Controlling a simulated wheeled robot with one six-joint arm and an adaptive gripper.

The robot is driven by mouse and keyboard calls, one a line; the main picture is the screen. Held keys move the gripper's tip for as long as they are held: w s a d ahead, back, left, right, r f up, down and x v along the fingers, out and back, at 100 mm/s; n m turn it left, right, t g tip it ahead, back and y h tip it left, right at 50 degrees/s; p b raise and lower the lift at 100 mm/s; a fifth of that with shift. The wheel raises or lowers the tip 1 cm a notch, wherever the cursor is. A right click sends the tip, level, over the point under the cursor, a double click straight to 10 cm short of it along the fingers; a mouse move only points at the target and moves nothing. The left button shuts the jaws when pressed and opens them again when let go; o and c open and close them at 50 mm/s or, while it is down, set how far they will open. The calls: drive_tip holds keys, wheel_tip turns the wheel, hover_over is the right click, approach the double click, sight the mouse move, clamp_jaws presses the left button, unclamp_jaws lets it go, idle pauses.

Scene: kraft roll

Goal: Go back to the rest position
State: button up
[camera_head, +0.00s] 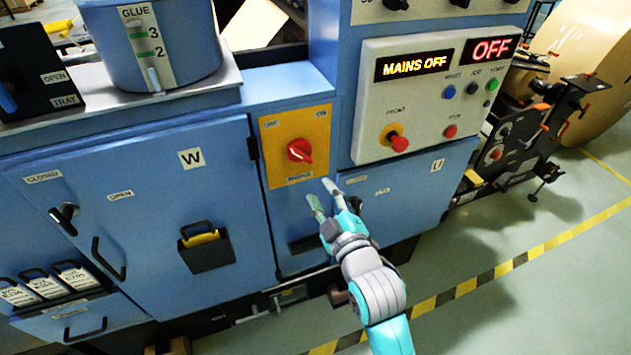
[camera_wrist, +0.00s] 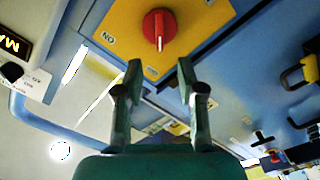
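My gripper (camera_head: 323,196) is in front of the blue machine, just below the yellow plate with the red rotary switch (camera_head: 299,151). Its two fingers are spread apart with nothing between them, and it is open. In the wrist view the gripper (camera_wrist: 160,80) also shows open, with the red switch (camera_wrist: 158,27) beyond the fingertips and apart from them. The switch's white mark points down toward the gripper in the wrist view. The display above reads MAINS OFF (camera_head: 413,66) and a second display reads OFF (camera_head: 492,49).
A control panel (camera_head: 432,110) with buttons is right of the switch. Door W (camera_head: 140,205) with a black-and-yellow latch (camera_head: 203,238) is left. A glue pot (camera_head: 150,50) stands above. A kraft roll (camera_head: 585,60) is far right. Open floor (camera_head: 560,285) with striped tape lies at right.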

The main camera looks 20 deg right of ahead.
drive_tip(key=s+f+m+g, duration=0.1)
drive_tip(key=s+f+m, duration=0.1)
drive_tip(key=s+f, duration=0.55)
drive_tip(key=s+f+m+g, duration=0.15)
drive_tip(key=s+f, duration=0.35)
drive_tip(key=s, duration=0.6)
drive_tip(key=s+m, duration=0.5)
drive_tip(key=s, duration=1.7)
drive_tip(key=shift+f+m+g, duration=0.35)
drive_tip(key=shift+f, duration=0.05)
drive_tip(key=shift+w, duration=0.1)
